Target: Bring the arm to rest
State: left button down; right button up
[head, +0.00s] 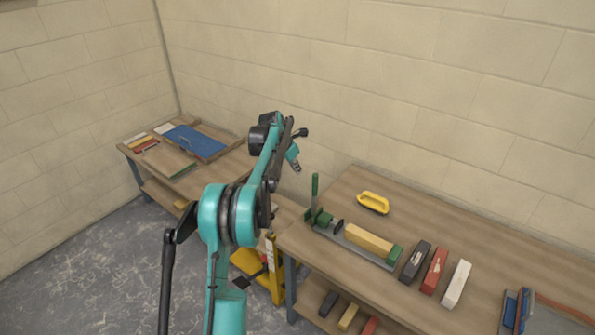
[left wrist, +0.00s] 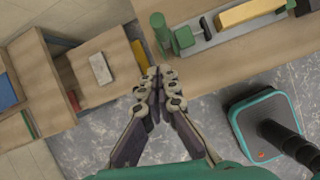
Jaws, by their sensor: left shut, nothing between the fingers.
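My left arm (head: 230,215) rises from the bottom of the head view, bends at a teal joint and reaches up in front of the wall. My left gripper (head: 295,163) is at the arm's far end, between the two benches, partly hard to make out. In the left wrist view the left gripper (left wrist: 158,84) is shut, its fingertips together with nothing between them. It points past the near edge of a wooden bench, apart from the things on it. My right gripper is in neither view.
The right bench (head: 480,225) bears a green-ended clamp with a yellow block (head: 368,240), a yellow-handled tool (head: 373,202) and grey, red and white blocks. The left bench (head: 215,175) holds a blue panel (head: 194,141). A yellow frame (head: 262,272) stands between. Floor at left is clear.

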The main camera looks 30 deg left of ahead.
pick_arm(q)
jog(key=shift+s, duration=0.1)
jog(key=s+d+r+m+b, duration=0.2)
jog(key=s+d+m+b, duration=0.1)
jog(key=s+d+m, duration=0.6)
jog(key=s+d+r+m+b, duration=0.2)
jog(key=s+d+m+b, duration=0.1)
jog(key=s+d+m, duration=0.55)
jog(key=s+d+f+m+b, duration=0.1)
jog(key=s+d+f+m, duration=0.3)
jog(key=s+m, duration=0.1)
jog(key=s+d+f+m+t+b, duration=0.1)
jog(key=s+d+f+m, duration=0.3)
jog(key=s, duration=0.4)
jog(key=s+d+f+m+t+y+b, duration=0.1)
jog(key=s+d+f+m+b, duration=0.2)
jog(key=s+d+f+m, duration=0.1)
jog(key=s+f+m, duration=0.1)
jog(key=s+m, duration=0.1)
jog(key=s, duration=0.1)
jog(key=shift+s, duration=0.2)
